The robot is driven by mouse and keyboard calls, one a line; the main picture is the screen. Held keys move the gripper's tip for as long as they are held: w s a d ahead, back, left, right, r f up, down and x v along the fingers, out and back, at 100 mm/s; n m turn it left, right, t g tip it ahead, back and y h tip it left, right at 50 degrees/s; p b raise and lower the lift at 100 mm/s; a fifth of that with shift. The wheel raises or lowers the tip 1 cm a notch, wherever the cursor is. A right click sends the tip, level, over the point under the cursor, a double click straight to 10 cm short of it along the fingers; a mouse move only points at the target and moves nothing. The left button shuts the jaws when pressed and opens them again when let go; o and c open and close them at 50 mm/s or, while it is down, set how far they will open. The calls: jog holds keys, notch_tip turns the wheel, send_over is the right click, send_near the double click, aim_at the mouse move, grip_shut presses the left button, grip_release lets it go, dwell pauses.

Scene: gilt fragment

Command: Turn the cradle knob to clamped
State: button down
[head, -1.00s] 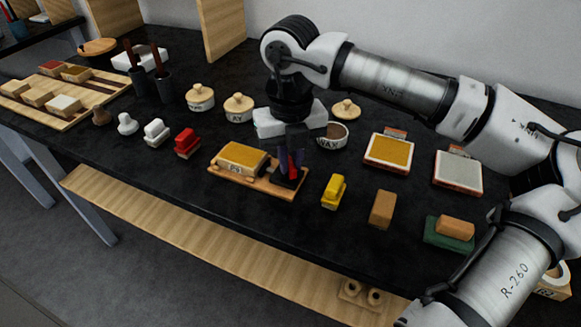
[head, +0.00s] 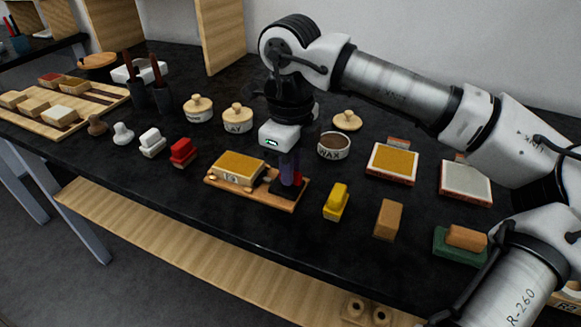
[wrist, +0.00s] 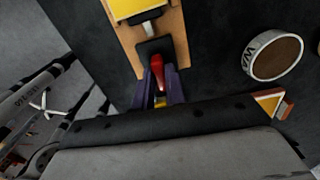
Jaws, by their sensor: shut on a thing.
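The cradle is a wooden board (head: 270,199) on the black bench, with a gold-topped block (head: 238,166) on its left part. A metal rod (wrist: 148,28) and a dark jaw piece (wrist: 152,47) show beside the block in the wrist view. The red knob (wrist: 157,70) is at the cradle's right end. My gripper (head: 288,180) points down over that end, its purple fingers shut on the knob. The fingers hide most of the knob in the head view. I cannot read any marking for the knob's position.
A yellow brush (head: 336,203) and a tan block (head: 388,219) stand right of the cradle, a red piece (head: 183,152) left of it. The WAX pot (head: 333,147) and lidded pots (head: 237,118) are behind. Bare bench lies in front.

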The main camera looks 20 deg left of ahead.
jog(key=shift+n, duration=0.3)
dwell(0.4)
jog(key=c, duration=1.4)
grip_release()
jog(key=shift+c, duration=0.2)
jog(key=shift+r, duration=0.1)
notch_tip(320, 180, up, 14)
jog(key=shift+f, duration=0.2)
